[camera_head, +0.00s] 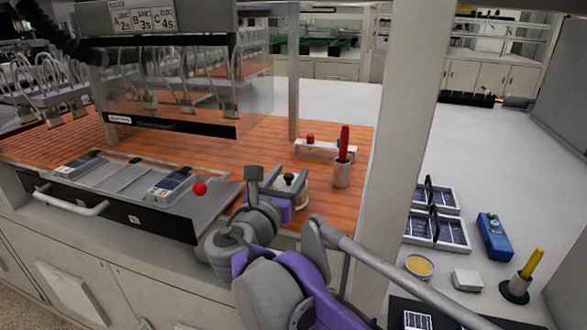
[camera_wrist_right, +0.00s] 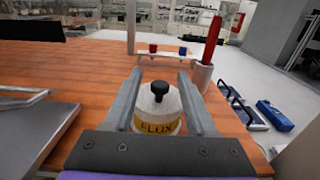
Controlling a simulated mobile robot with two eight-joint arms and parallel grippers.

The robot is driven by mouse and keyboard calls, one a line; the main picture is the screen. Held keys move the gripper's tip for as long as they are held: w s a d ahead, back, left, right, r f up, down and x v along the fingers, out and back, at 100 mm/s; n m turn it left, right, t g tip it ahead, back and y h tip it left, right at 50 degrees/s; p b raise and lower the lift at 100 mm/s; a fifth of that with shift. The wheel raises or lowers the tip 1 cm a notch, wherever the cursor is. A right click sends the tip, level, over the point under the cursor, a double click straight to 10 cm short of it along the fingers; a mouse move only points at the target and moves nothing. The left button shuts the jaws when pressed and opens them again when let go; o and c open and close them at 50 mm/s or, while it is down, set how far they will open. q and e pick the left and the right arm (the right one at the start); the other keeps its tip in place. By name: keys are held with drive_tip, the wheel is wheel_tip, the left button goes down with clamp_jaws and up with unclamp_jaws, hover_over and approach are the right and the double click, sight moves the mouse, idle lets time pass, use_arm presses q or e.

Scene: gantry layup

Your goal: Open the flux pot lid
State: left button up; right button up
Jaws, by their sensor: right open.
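The flux pot (camera_wrist_right: 157,123) is a white, rounded pot with a yellow label reading FLUX. Its pale lid (camera_wrist_right: 150,100), topped by a black knob (camera_wrist_right: 160,89), sits on it. In the head view the knob (camera_head: 289,178) shows just past my right gripper (camera_head: 272,182), which partly hides the pot. In the right wrist view my right gripper (camera_wrist_right: 159,76) is open, one finger on each side of the pot and lid. Contact with the pot cannot be told. My left gripper is not in view.
A red tool in a grey holder (camera_head: 342,174) stands right of the pot. Behind is a small white rack (camera_head: 325,149) with red and blue pieces. A pale post (camera_head: 392,150) rises at right.

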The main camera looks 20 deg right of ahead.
drive_tip(key=shift+x, duration=1.6)
clamp_jaws()
